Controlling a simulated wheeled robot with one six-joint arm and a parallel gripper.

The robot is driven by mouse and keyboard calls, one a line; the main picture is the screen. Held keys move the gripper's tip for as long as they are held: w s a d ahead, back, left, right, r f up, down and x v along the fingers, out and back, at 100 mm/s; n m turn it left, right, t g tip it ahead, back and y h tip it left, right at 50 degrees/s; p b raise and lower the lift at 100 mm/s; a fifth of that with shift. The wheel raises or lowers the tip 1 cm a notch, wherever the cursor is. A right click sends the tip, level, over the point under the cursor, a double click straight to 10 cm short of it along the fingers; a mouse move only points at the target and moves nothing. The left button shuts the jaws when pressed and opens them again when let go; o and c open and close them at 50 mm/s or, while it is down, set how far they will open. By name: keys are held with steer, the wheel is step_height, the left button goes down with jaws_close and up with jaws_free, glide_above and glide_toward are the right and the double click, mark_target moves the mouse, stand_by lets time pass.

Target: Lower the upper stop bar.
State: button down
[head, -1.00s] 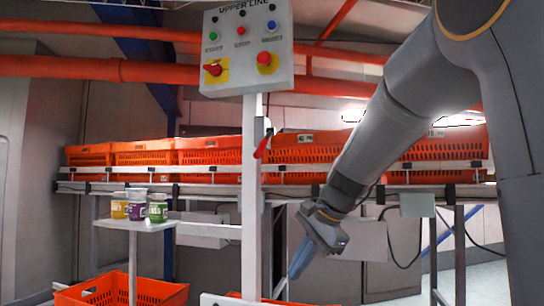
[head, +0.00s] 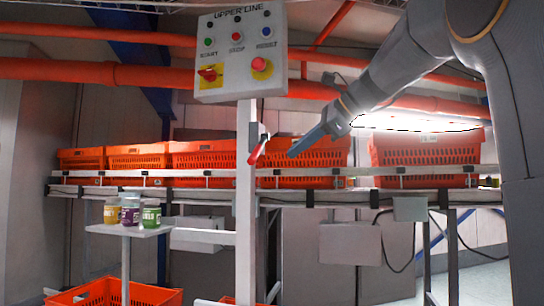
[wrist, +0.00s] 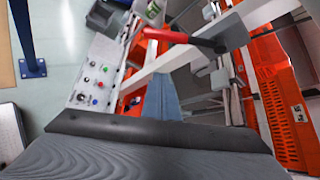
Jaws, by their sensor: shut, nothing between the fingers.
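A lever with a red handle (head: 258,150) is mounted on the white post below the control box. The handle slants down to the left in the head view. It also shows in the wrist view (wrist: 166,36), beyond the fingers. My gripper (head: 292,154) is to the right of the lever, at about its height. Its blue fingers are shut and empty, pointing left and slightly down. They appear apart from the handle. In the wrist view the fingers (wrist: 162,98) point up toward the lever. I cannot tell which part is the upper stop bar.
The control box (head: 240,85), marked UPPER LINE, sits above the lever. Several orange totes (head: 207,160) stand on the conveyor (head: 340,196) behind the post (head: 246,225). A small shelf (head: 130,231) at left holds jars. Another orange tote (head: 118,297) is low at left.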

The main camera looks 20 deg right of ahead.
mark_target(258, 149)
steer(key=w+a+f+p, duration=0.2)
steer(key=w+a+p, duration=0.1)
steer(key=w+a, duration=0.3)
steer(key=shift+a+p, duration=0.4)
steer(key=shift+a, duration=0.1)
steer(key=shift+a+r, duration=0.15)
